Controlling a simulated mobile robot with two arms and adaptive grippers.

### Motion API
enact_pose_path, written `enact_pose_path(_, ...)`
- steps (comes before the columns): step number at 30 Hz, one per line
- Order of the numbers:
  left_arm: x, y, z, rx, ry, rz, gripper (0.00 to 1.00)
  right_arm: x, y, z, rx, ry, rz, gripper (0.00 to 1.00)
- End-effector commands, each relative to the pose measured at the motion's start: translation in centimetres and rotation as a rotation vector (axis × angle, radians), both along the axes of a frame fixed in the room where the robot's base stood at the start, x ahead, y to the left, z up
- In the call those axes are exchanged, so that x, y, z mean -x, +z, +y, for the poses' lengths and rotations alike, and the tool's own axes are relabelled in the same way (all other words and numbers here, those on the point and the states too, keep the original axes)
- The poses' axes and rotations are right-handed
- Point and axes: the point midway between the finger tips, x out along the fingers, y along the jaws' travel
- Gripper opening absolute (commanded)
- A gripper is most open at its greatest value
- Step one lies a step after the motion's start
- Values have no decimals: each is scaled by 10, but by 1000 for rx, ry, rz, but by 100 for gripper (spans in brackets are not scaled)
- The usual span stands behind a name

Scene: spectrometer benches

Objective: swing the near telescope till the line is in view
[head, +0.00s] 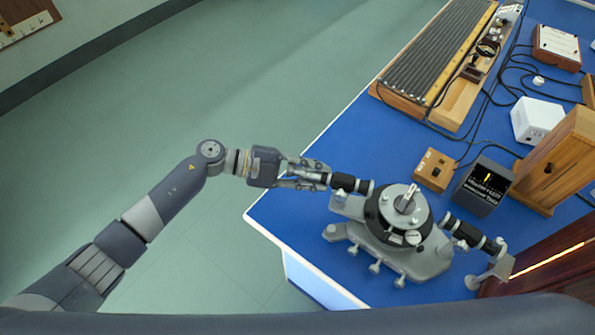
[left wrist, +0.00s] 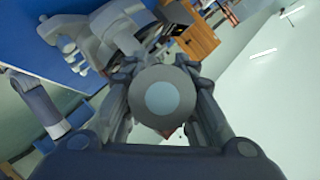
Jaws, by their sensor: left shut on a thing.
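The spectrometer (head: 440,262), a grey three-armed base with a round dark and silver table, stands on the blue bench top near its front left corner. Its near telescope (head: 345,182), a black and silver tube, points left from the table. My left gripper (head: 318,176) is shut on the telescope's outer end. In the left wrist view the telescope's round grey end (left wrist: 163,98) sits between the fingers. A second tube (head: 470,234) points right toward a bright slit in a dark red-brown housing (head: 530,262). A small display (head: 484,186) shows a short yellow vertical line on black. My right gripper is not in view.
A small wooden box (head: 434,170), a white box (head: 536,120) and a wooden cabinet (head: 556,160) stand behind the spectrometer. A long ribbed apparatus (head: 435,60) lies along the bench's far left edge. Black cables cross the bench. The green floor left of the bench is clear.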

Motion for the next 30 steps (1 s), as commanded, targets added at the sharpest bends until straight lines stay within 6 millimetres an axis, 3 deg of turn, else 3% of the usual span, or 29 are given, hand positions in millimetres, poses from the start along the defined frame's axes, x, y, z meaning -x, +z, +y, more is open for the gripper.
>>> enact_pose_path(8,1,0,0,-1,-4,-1,0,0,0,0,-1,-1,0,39)
enact_pose_path(9,1,0,0,0,-3,-1,29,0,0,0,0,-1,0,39)
enact_pose_path(11,1,0,0,0,-3,-1,41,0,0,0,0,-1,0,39)
enact_pose_path(23,0,2,4,-1,-1,-2,41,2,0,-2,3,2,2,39)
enact_pose_path(30,-3,12,44,-3,0,-2,41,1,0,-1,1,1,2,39)
